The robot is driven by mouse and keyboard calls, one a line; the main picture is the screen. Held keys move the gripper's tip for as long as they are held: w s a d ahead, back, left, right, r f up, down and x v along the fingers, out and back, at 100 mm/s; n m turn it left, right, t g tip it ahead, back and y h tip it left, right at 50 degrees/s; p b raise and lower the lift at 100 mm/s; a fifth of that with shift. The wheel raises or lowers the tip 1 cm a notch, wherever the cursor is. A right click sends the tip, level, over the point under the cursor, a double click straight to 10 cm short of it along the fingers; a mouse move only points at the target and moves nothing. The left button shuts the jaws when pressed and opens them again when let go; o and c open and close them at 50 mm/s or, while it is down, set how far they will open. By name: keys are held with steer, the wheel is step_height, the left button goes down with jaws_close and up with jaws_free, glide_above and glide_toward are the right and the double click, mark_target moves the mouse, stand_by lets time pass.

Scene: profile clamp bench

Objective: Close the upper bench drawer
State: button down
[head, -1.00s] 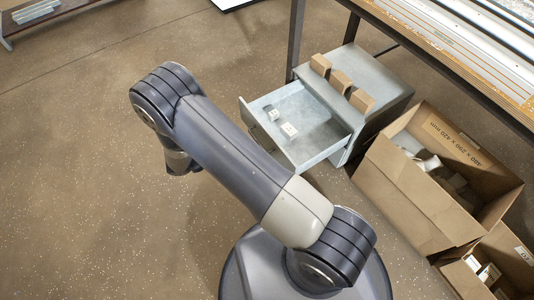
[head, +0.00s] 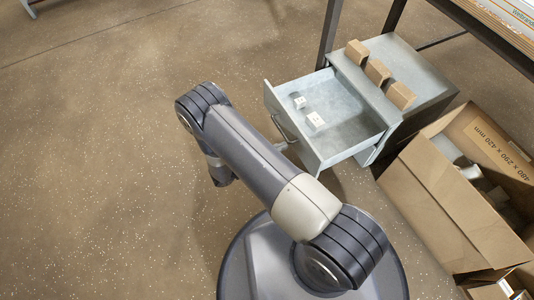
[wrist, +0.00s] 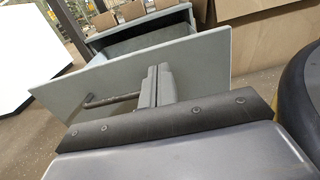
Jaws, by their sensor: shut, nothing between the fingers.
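The upper bench drawer (head: 349,139) is pulled well out of the grey cabinet (head: 420,72). Two small white labelled items (head: 315,119) lie inside it. Its front panel (wrist: 205,62) fills the middle of the wrist view, with a bar handle (wrist: 110,101) on it; the handle also shows in the head view (head: 283,128). My gripper (wrist: 156,82) is shut and empty, in front of the panel and just right of the handle in the wrist view. Whether the fingertips touch the panel cannot be told. In the head view my arm hides most of the gripper.
Three small brown boxes (head: 377,71) stand in a row on the cabinet top. A large open carton (head: 450,205) stands right of the cabinet. A dark bench leg (head: 328,35) rises behind the cabinet. The floor (head: 90,170) to the left is clear.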

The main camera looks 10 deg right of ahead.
mark_target(303, 138)
steer(key=shift+b+x, duration=0.6)
steer(key=shift+x, duration=2.5)
